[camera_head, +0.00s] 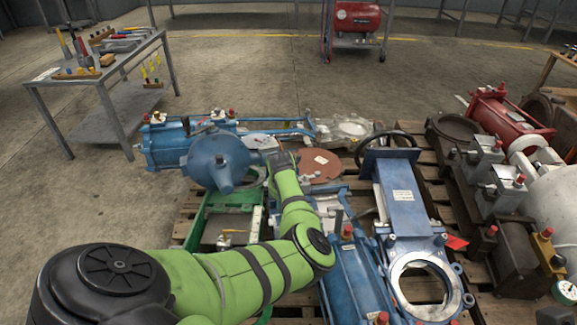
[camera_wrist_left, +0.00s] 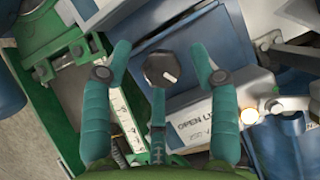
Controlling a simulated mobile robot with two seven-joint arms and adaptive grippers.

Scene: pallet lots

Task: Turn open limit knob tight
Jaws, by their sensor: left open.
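The black round knob (camera_wrist_left: 161,68) with a white pointer mark shows in the left wrist view, on a blue-grey face. A white label reading "OPEN LI..." (camera_wrist_left: 194,122) lies below and right of it, partly covered by a finger. My left gripper (camera_wrist_left: 159,50) is open, with one teal finger on each side of the knob. Gaps show between the knob and both fingers, so it is not gripped. In the head view my green left arm reaches over the pallet, and I cannot make out the knob or the fingers there. My right gripper is not in view.
Blue valve parts (camera_head: 405,205) and a blue actuator (camera_head: 218,160) crowd the wooden pallet around my arm. A green frame (camera_wrist_left: 62,45) lies left of the fingers. A tool table (camera_head: 103,78) stands at upper left.

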